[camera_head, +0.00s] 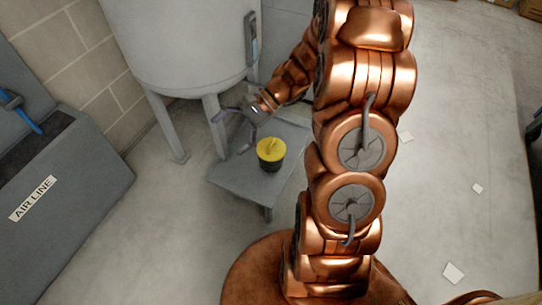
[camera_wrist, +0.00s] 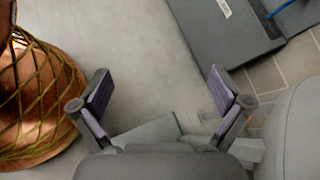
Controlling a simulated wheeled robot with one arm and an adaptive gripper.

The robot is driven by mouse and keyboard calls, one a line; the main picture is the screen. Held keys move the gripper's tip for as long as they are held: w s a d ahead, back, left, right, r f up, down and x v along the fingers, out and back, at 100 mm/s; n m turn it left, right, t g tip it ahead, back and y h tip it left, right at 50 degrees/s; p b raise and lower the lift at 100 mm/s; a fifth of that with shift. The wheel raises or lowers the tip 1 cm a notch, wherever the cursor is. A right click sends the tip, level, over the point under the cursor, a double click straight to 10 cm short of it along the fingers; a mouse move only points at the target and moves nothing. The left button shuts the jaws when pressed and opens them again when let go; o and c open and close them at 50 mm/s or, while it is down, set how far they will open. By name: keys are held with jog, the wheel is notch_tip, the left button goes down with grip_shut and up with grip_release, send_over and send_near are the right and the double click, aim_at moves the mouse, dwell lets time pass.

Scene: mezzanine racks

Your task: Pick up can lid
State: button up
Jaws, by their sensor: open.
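A yellow can lid (camera_head: 268,147) with a raised grip on top sits on a dark can (camera_head: 270,164). The can stands upright on a low grey table (camera_head: 232,178). My gripper (camera_head: 230,134) is open and empty, just up and left of the lid in the head view, apart from it. In the wrist view my gripper (camera_wrist: 160,82) shows its two fingers spread wide with nothing between them. The lid and can do not show in the wrist view.
A large pale tank (camera_head: 180,45) on legs stands behind the low table, close to my gripper. A grey cabinet labelled "AIR LINE" (camera_head: 70,200) is at the left, by a block wall (camera_head: 60,50). The floor at the right is open, with a few paper scraps.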

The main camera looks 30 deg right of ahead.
jog(key=w+d+f+m+t+y+b, duration=0.1)
jog(key=w+d+f+m+t+b, duration=0.35)
jog(key=f, duration=0.45)
jog(key=m+t+h+b, duration=0.5)
jog(key=m+t+b, duration=0.3)
jog(key=m+b, duration=0.3)
send_near(271, 146)
jog(key=w+f, duration=0.4)
jog(key=shift+a+r+b+x, duration=0.2)
jog(key=shift+b+x, duration=0.2)
jog(key=shift+x, duration=0.55)
jog(key=shift+a+r+b+x, duration=0.1)
jog(key=shift+r+b+x, duration=0.2)
jog(key=shift+x, duration=0.7)
jog(key=shift+a+r+b+x, duration=0.1)
jog(key=shift+b+x, duration=0.35)
jog(key=shift+x, duration=0.5)
jog(key=shift+w+a, duration=0.2)
jog(key=shift+w, duration=0.1)
jog(key=shift+c, duration=0.3)
jog(key=c, duration=1)
jog(key=shift+r, duration=0.1)
jog(key=shift+c, duration=0.2)
